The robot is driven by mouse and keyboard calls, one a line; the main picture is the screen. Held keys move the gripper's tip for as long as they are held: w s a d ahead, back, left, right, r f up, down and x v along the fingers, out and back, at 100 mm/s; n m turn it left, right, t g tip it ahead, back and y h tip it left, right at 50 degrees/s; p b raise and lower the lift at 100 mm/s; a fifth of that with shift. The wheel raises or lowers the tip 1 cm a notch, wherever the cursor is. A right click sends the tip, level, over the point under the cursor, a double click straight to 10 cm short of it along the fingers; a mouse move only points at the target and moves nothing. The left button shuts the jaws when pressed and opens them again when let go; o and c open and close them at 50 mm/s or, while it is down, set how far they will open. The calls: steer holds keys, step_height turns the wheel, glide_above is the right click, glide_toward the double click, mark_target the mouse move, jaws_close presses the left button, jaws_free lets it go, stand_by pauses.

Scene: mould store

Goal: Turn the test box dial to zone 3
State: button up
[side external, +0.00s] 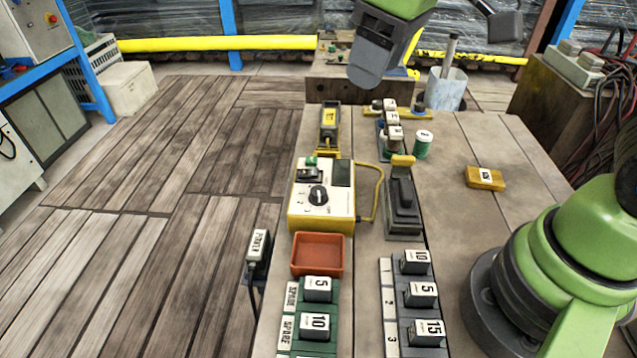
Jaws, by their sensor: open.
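The test box (297,218) is a yellow-edged box with a pale top, standing near the left edge of the bench. Its black dial (318,194) sits mid-panel with small markings around it. The markings and the dial's setting are too small to read surely. My gripper (497,22) shows only in part, as a dark piece cut off by the top edge. It is high above and beyond the box, well apart from the dial. The jaws are open; the space between them is not clearly visible.
A yellow cable (377,196) runs along the box's right side near a dark grey lever block (403,206). A yellow block (485,178) lies at right. The bench around it is clear.

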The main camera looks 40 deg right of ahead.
mark_target(319, 190)
steer(key=w+a+f+n+g, duration=0.1)
steer(key=f, duration=0.6)
steer(key=w+a+f+n+h, duration=0.1)
steer(key=w+f+n, duration=0.1)
steer(key=f, duration=0.5)
steer(key=w+a+f+n+g, duration=0.1)
steer(key=w+a+f+n, duration=0.1)
steer(key=f, duration=0.5)
steer(key=shift+w+g, duration=0.2)
steer(key=shift+g, duration=0.1)
steer(key=shift+c, duration=0.3)
steer(key=c, duration=0.9)
